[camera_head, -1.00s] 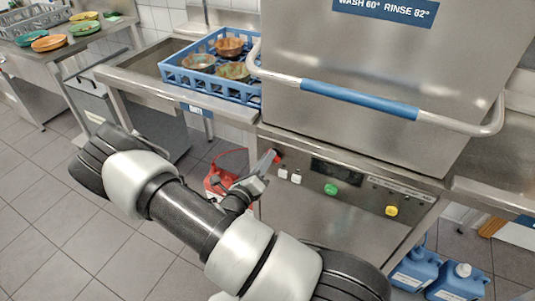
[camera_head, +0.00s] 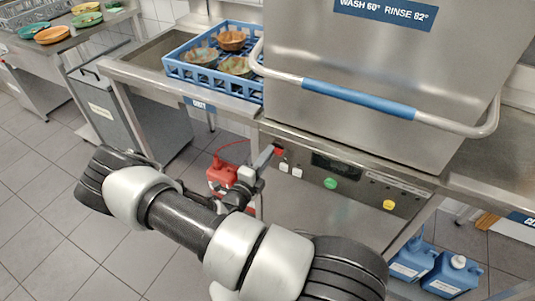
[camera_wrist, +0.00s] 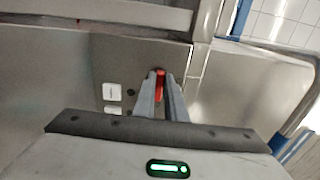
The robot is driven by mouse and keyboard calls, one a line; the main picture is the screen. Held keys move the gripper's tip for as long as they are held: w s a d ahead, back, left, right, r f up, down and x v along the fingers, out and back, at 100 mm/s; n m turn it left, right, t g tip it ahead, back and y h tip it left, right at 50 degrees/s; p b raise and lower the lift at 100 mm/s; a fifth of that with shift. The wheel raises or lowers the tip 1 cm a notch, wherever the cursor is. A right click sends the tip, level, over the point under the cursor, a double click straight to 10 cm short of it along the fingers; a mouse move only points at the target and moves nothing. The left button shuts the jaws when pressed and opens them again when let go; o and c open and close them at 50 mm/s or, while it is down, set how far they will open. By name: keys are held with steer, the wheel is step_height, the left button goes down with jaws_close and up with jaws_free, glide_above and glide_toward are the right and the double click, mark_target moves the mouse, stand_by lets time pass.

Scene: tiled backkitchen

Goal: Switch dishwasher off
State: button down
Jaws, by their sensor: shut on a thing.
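The dishwasher (camera_head: 380,60) is a steel hood machine with a front control panel (camera_head: 345,170). The panel carries a dark display (camera_head: 335,165), white buttons (camera_head: 290,170), a green button (camera_head: 330,183), a yellow button (camera_head: 389,204) and a red switch (camera_head: 279,152) at its left end. My gripper (camera_head: 273,153) is at the red switch. In the wrist view the red switch (camera_wrist: 160,85) stands between the two fingertips of my gripper (camera_wrist: 161,88), which are shut on it. The fingers partly hide the switch.
A blue-handled bar (camera_head: 360,100) runs across the dishwasher hood. A blue rack (camera_head: 205,75) with bowls stands on the counter to the left. A red canister (camera_head: 221,175) is on the floor behind my arm, and blue canisters (camera_head: 445,275) stand at lower right.

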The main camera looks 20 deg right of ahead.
stand_by(0.5)
steer(key=c, duration=1.8)
jaws_free()
steer(key=v, duration=1.7)
steer(key=shift+s+a, duration=0.2)
